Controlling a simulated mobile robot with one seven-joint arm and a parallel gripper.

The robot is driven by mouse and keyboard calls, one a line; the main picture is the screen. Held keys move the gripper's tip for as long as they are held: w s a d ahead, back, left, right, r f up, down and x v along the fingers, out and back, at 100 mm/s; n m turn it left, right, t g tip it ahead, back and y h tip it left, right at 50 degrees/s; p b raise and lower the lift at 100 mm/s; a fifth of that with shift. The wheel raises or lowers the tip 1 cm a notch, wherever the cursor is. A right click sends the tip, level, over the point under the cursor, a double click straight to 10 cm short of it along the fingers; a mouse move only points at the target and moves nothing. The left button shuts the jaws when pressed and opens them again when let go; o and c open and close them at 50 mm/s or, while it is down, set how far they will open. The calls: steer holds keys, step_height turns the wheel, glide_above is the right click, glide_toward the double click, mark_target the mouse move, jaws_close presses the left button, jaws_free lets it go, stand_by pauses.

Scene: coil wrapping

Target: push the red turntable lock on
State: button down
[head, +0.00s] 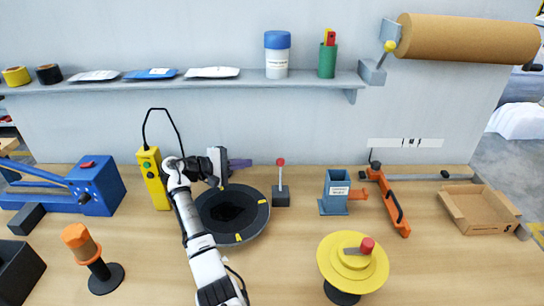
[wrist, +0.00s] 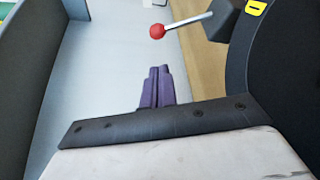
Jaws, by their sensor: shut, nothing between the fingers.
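The turntable lock is a lever with a red ball knob (head: 281,162) on a dark block (head: 281,195), standing close to upright just right of the black turntable (head: 260,222). In the wrist view the red knob (wrist: 157,31) is ahead of the fingertips, with its pale rod running to the dark block (wrist: 225,18). My gripper (head: 246,162) is at the back edge of the turntable, left of the knob and apart from it. Its purple fingers are shut and empty; they also show in the wrist view (wrist: 158,70).
The yellow pendant (head: 153,178) with a cable stands left of my arm. A blue holder (head: 337,192) and orange tool (head: 393,205) lie to the right. A yellow disc (head: 370,272) with a red knob is at front right. The table between lock and blue holder is clear.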

mark_target(280, 175)
steer(key=shift+s+r, duration=0.1)
steer(key=shift+s, duration=0.05)
steer(key=b+x, duration=0.2)
steer(key=x, duration=0.8)
steer(key=shift+f+b, duration=0.2)
steer(key=shift+b, duration=0.5)
